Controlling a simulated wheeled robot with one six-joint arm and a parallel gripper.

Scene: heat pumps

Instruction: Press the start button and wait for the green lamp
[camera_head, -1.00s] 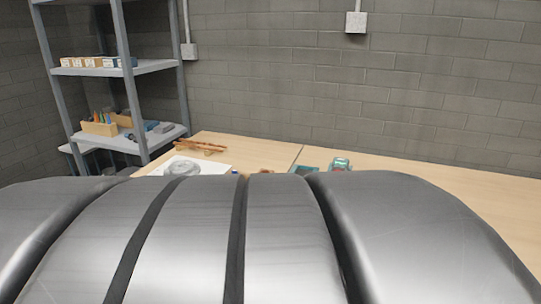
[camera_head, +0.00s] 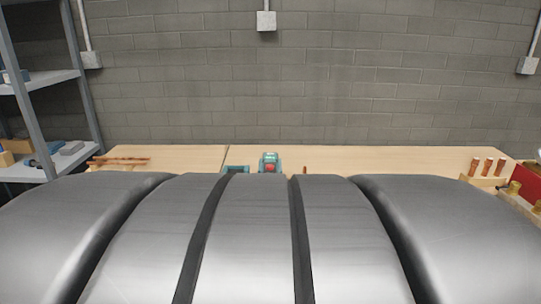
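A small teal device (camera_head: 270,158) with a red part on its front stands on the wooden bench (camera_head: 350,160), near the middle of the view. It is too small to tell whether the red part is the start button. I see no lit green lamp. A second, lower teal item (camera_head: 236,169) lies just left of it, partly hidden. A large grey metallic curved surface fills the foreground and hides the bench's near part. My gripper is not in view.
A grey shelf rack (camera_head: 40,80) with boxes stands at left. Copper-coloured pipes (camera_head: 120,160) lie on the bench's left end. At right are a wooden holder with copper pieces (camera_head: 487,168), brass parts (camera_head: 513,188) and a red box (camera_head: 528,180). A block wall stands behind.

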